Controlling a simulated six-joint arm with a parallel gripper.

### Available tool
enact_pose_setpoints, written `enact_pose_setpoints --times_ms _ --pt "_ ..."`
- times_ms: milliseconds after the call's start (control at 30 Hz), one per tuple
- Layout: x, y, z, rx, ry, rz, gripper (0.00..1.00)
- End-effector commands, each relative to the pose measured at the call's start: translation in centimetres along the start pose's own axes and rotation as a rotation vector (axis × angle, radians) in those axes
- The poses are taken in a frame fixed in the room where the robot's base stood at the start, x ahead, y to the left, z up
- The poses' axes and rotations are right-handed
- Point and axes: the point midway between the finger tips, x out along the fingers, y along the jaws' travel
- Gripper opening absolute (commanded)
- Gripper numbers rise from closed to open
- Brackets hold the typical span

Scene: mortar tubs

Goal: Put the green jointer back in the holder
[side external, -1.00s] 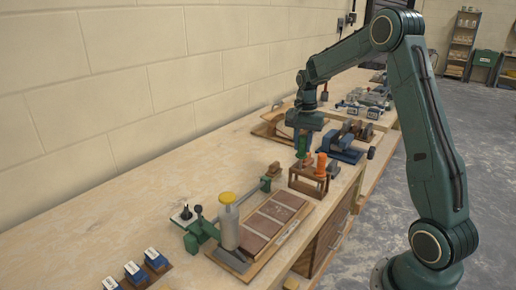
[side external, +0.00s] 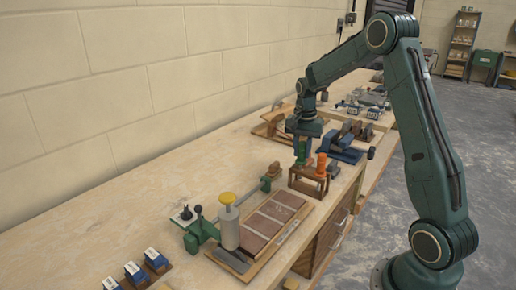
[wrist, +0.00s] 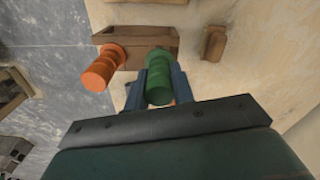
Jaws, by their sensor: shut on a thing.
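The green jointer (wrist: 159,84) is between the fingers of my gripper (wrist: 160,88), which is shut on its green handle. In the side external view, my gripper (side external: 302,150) is over the left part of the wooden holder (side external: 309,180), with the green handle (side external: 301,157) upright between its fingers. An orange-handled tool (side external: 321,164) stands in the right part of the holder. It also shows in the wrist view (wrist: 103,68), left of the green one. The jointer's lower end is hidden, so I cannot tell whether it is seated in the holder.
A small wooden block (side external: 274,170) lies left of the holder. A wooden board with brown tiles (side external: 271,220) and a yellow-knobbed cylinder (side external: 228,222) stand in front. A blue vise-like tool (side external: 342,152) is behind right. The bench's left side is mostly clear.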

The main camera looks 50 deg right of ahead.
Motion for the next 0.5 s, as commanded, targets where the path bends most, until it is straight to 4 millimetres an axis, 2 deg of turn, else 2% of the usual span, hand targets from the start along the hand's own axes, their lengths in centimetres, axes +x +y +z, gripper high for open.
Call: enact_pose_setpoints --times_ms 500 --pt "1.3 0.0 0.0 0.0 0.0 0.0 0.02"
